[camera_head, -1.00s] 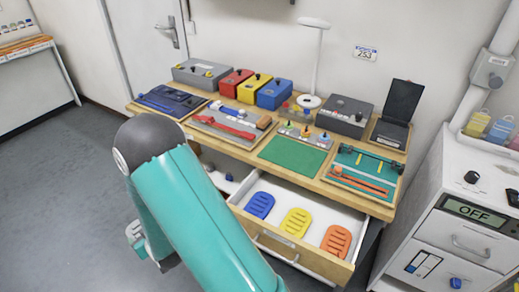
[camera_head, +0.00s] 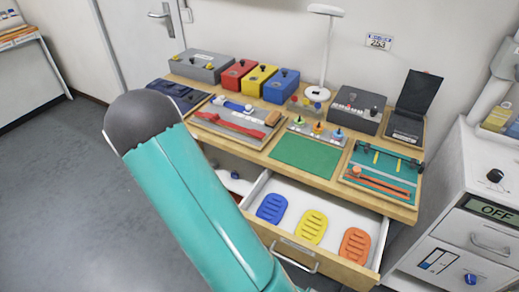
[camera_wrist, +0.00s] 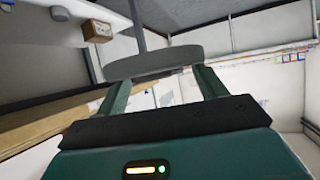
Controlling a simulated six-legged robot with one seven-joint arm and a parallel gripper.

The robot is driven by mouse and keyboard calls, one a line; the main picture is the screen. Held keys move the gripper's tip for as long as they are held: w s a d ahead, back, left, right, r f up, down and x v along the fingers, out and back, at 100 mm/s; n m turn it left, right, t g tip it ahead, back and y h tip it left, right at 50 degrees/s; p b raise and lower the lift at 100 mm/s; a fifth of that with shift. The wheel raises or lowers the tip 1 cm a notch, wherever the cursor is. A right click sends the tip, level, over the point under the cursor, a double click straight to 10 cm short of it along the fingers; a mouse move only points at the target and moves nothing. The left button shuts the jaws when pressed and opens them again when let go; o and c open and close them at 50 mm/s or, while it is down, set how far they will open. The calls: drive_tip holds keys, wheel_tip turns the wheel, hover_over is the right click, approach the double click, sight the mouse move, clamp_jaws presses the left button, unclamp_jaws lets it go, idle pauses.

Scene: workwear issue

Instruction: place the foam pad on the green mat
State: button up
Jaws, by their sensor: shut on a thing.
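The green mat (camera_head: 306,155) lies bare at the front of the wooden workbench, between the tool trays. My gripper (camera_wrist: 158,88) shows in the wrist view, its two green fingers shut on a grey, flat, rounded piece, which I take to be the foam pad (camera_wrist: 152,65). A thin upright rod shows above the pad; I cannot tell whether it touches it. In the head view my own teal arm hides the gripper and the pad, so their distance from the mat cannot be read.
An open drawer (camera_head: 293,262) juts out below the mat, holding blue (camera_head: 271,208), yellow (camera_head: 311,227) and orange (camera_head: 354,247) slotted pieces. A tray with orange tools (camera_head: 382,176) is right of the mat, a tray with a red tool (camera_head: 232,122) left. A lamp (camera_head: 326,50) stands behind.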

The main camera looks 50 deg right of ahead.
drive_tip(key=s+d+r+m+g+h, duration=0.1)
drive_tip(key=s+d+r+m+h, duration=0.1)
drive_tip(key=s+d+r, duration=0.45)
drive_tip(key=s+d+r+m+g+h, duration=0.1)
drive_tip(key=d+r+m+h, duration=0.15)
drive_tip(key=d, duration=0.65)
drive_tip(key=s+d+r+m+h, duration=0.2)
drive_tip(key=s+d+r, duration=0.2)
drive_tip(key=d+r, duration=0.25)
drive_tip(key=s+d+r+m+g+h, duration=0.1)
drive_tip(key=s+d+r+m+g, duration=0.2)
drive_tip(key=s, duration=0.7)
drive_tip(key=s+d+r+m+g+h, duration=0.1)
drive_tip(key=s+d+m+g+h, duration=0.1)
drive_tip(key=s+d, duration=0.5)
drive_tip(key=s+d+r+m+g+h, duration=0.1)
drive_tip(key=s+r+m+g, duration=0.2)
drive_tip(key=s, duration=0.9)
hover_over(305, 155)
drive_tip(key=f, duration=0.9)
drive_tip(key=shift+s+a+f, duration=0.2)
drive_tip(key=shift+s+a, duration=0.15)
drive_tip(key=shift+s, duration=0.05)
drive_tip(key=shift+w+d+f, duration=0.2)
drive_tip(key=shift+w+f, duration=0.1)
drive_tip(key=shift+f, duration=0.15)
drive_tip(key=shift+w+f, duration=0.1)
drive_tip(key=shift+f, duration=1.4)
drive_tip(key=shift+f, duration=0.1)
